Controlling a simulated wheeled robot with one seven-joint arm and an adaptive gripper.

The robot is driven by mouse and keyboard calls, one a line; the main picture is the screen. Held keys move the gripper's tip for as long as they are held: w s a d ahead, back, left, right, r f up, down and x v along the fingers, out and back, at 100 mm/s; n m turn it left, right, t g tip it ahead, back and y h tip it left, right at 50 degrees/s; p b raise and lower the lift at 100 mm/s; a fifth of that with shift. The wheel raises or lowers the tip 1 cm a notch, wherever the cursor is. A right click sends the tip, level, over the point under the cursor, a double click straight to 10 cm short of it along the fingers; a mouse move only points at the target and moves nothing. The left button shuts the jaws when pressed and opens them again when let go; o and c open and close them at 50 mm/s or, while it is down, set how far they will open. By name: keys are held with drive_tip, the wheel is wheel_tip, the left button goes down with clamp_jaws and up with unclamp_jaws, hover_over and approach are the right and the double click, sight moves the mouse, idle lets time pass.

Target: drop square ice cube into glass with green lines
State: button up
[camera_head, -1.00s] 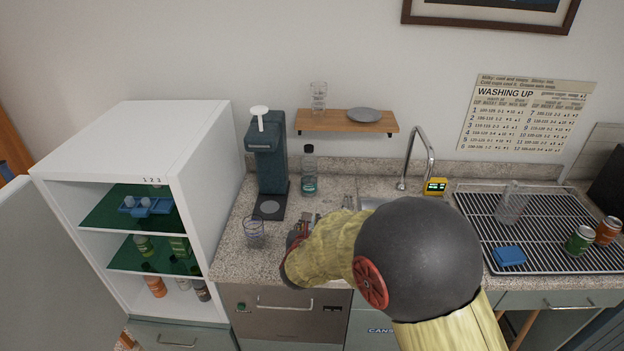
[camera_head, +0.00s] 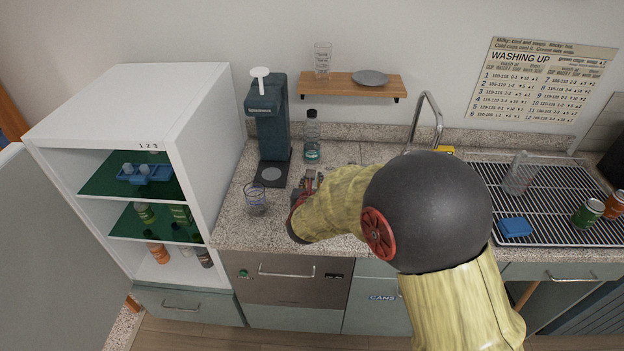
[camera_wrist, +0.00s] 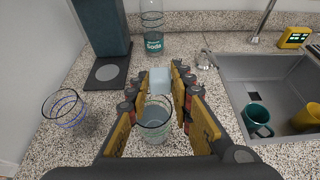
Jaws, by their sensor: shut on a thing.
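My gripper (camera_wrist: 160,84) is shut on a pale, square ice cube (camera_wrist: 160,80) between its fingertips in the wrist view. A clear glass with greenish lines (camera_wrist: 154,120) stands below, showing between the fingers. I cannot tell how far the cube is above it or whether it is straight over the rim. In the head view my gripper (camera_head: 308,184) is over the counter, and my arm hides that glass and the cube. Another glass, with blue and purple lines (camera_wrist: 66,110), stands to the left; it also shows in the head view (camera_head: 256,199).
A dark dispenser (camera_head: 270,130) and a soda bottle (camera_head: 312,137) stand behind. The sink (camera_wrist: 270,82) at the right holds a teal mug (camera_wrist: 257,120) and a yellow mug (camera_wrist: 306,117). An open white cabinet (camera_head: 130,110) stands left, with a blue ice tray (camera_head: 146,174) inside.

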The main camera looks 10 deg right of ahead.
drive_tip(key=shift+f, duration=0.15)
drive_tip(key=o, duration=0.9)
drive_tip(key=shift+o, duration=0.3)
drive_tip(key=v, duration=1.2)
